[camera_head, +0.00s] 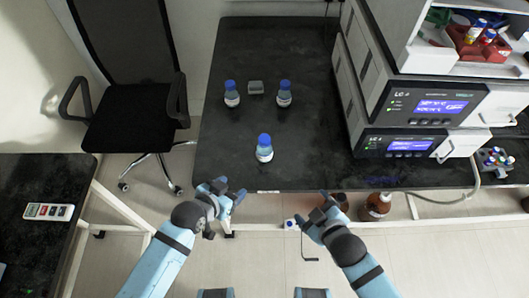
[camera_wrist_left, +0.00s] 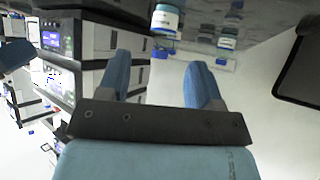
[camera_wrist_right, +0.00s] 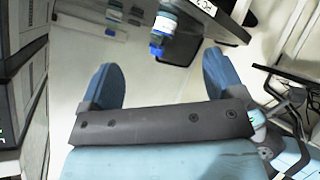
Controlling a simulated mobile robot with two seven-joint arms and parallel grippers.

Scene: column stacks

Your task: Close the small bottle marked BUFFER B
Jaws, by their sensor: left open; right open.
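Three small clear bottles with blue caps and white labels stand upright on the dark bench (camera_head: 310,150): a front bottle (camera_head: 264,149), a back left bottle (camera_head: 231,95) and a back right bottle (camera_head: 284,95). The labels are too small to read, so I cannot tell which is BUFFER B. All three show blue on top; whether the caps are tight is unclear. My left gripper (camera_head: 231,189) is open and empty at the bench's front edge, left of the front bottle. My right gripper (camera_head: 313,208) is open and empty in front of the edge, to its right.
A small grey block (camera_head: 256,87) lies between the back bottles. Stacked instruments (camera_head: 413,143) with lit screens fill the bench's right side. Brown bottles (camera_head: 377,206) stand below the bench. A black chair (camera_head: 130,100) is at left. The bench around the front bottle is clear.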

